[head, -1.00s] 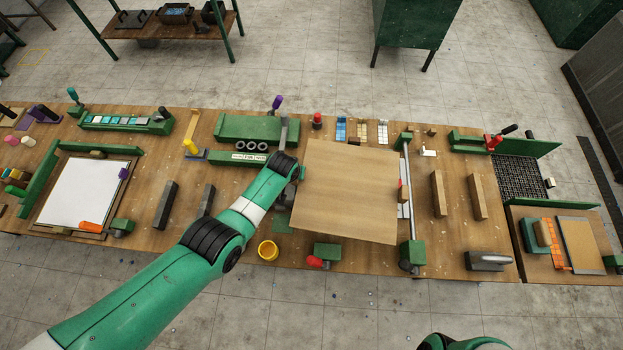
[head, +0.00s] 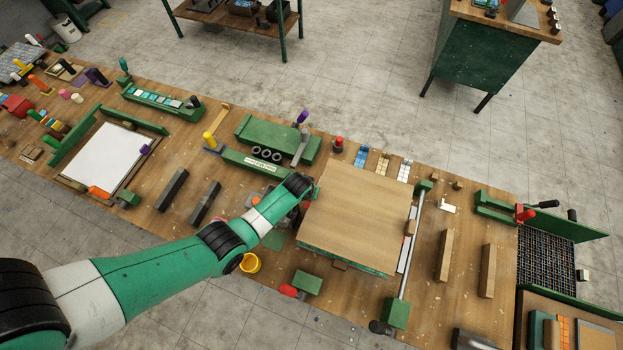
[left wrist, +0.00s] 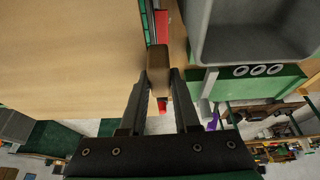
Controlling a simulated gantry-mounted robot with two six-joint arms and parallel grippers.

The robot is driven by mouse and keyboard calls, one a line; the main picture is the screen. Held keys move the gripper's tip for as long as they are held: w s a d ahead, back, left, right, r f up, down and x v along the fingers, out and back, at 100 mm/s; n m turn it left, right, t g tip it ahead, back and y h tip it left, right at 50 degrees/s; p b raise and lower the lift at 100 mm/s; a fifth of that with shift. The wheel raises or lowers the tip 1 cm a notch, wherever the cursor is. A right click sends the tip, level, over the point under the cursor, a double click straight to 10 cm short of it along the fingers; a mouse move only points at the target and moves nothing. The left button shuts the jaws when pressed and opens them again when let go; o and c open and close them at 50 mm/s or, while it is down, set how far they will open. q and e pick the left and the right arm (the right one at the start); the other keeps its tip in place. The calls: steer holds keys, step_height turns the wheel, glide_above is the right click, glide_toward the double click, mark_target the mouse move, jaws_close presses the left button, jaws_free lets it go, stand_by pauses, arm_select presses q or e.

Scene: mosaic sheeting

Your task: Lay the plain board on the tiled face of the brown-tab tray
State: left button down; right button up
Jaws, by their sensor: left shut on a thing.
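The plain board (head: 355,215) is a large tan sheet over the middle of the bench. It covers a tiled tray, whose green-teal edge (head: 345,261) shows along the board's near side. The tiled face itself is hidden. A brown tab (head: 410,228) sticks out at the right side. My left gripper (left wrist: 160,84) is shut on another brown tab (left wrist: 158,62) at the left side, beside the board (left wrist: 70,50) in the left wrist view. Its fingers are mostly hidden by the arm in the head view. My right gripper is out of view.
A green clamp block with a red knob (head: 302,284) and a yellow cup (head: 250,263) stand near the bench's front edge. A metal rail (head: 412,245) runs right of the board. Two wooden bars (head: 444,256) stand farther right. A green rack (head: 270,140) is behind.

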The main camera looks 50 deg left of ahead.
arm_select(q)
steer(key=shift+w+f+b, duration=0.1)
steer(key=shift+f+b, duration=1.5)
steer(key=shift+f, duration=0.15)
steer(key=shift+f+b, duration=1.25)
steer(key=shift+b, duration=0.1)
steer(key=c, duration=0.6)
jaws_free()
steer(key=shift+d, duration=0.15)
steer(key=shift+o, duration=0.2)
